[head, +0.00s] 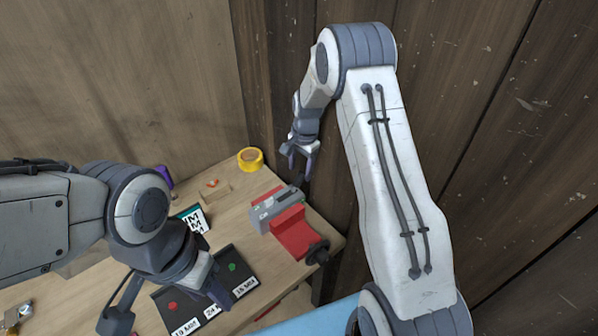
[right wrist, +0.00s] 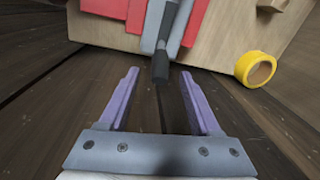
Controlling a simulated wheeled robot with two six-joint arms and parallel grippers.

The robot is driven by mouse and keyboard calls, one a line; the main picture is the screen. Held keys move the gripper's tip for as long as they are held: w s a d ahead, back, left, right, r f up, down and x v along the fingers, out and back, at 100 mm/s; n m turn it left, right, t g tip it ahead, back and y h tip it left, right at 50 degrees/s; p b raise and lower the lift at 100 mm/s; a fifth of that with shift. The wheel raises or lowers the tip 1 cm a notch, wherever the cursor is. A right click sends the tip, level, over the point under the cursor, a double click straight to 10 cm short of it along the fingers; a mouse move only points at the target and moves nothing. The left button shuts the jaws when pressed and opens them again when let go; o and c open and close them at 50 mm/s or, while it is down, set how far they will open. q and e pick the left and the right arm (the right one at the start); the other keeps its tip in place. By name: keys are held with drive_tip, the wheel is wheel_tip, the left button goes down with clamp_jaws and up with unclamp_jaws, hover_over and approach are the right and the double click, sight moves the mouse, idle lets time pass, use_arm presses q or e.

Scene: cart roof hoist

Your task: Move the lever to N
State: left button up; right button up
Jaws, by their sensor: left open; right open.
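The lever (right wrist: 161,62) shows in the right wrist view as a grey shaft with a dark handle, projecting from a red and grey device. In the head view this device (head: 292,232) is a red block with a grey top at the table's right edge. My right gripper (head: 301,158) is open just behind the device. In the right wrist view its two purple fingers (right wrist: 158,98) are apart, with the handle's end ahead of and between the fingertips, not gripped. No N mark is readable. My left gripper (head: 168,306) is over the table's front left, partly hidden by its own wrist.
A yellow tape roll (head: 250,160) lies at the table's back; it also shows in the right wrist view (right wrist: 256,69). Black labelled trays (head: 238,257) stand at the front. A black knob (head: 318,252) sticks out from the device. A wooden wall (head: 480,110) rises close on the right.

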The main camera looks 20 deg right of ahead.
sight(300, 175)
drive_tip(key=shift+w+a+f+p, duration=0.1)
drive_tip(key=shift+f+p, duration=0.2)
drive_tip(key=shift+f, duration=0.7)
drive_tip(key=shift+w+a+f+p, duration=0.1)
drive_tip(key=shift+f+p, duration=0.15)
drive_tip(key=shift+f, duration=0.7)
clamp_jaws()
drive_tip(key=shift+d, duration=0.1)
